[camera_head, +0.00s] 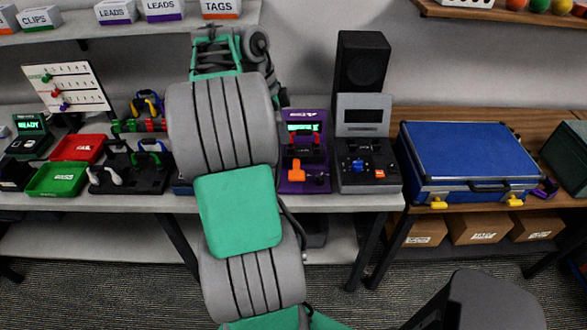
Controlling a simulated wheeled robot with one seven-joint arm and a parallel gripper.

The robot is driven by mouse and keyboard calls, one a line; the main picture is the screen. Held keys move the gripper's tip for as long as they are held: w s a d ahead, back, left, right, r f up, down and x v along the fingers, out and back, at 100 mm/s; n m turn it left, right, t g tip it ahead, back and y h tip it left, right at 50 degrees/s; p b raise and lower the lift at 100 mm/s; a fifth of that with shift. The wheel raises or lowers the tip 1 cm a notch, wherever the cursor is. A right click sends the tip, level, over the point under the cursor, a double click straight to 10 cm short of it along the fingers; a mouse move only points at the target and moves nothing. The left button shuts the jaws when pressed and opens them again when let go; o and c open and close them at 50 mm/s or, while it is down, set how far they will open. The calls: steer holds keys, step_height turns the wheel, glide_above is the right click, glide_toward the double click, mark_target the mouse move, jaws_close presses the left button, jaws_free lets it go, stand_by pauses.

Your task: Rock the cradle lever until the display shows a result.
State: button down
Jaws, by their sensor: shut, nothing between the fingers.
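A purple device (318,160) stands on the bench, just right of my arm. It has a small lit green display (303,128) whose text is too small to read. A red part sits below the display, and an orange lever-like handle (297,171) is at its front. I cannot tell for sure that this handle is the cradle lever. My arm rises through the middle of the view and hides part of the bench. Its far links (230,45) reach up to the back wall. My gripper's fingers cannot be made out and seem hidden behind the arm.
A grey console (376,178) with a blank screen and a blue knob stands right of the purple device, before a black speaker (361,62). A blue case (468,152) lies further right. Red (78,147) and green (58,179) trays and a lit terminal (30,127) are at left.

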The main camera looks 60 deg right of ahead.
mark_target(297, 176)
steer(key=x, duration=0.9)
steer(key=w+b+x, duration=0.1)
steer(key=x, duration=0.3)
steer(key=shift+a+f, duration=0.3)
steer(key=shift+f, duration=0.05)
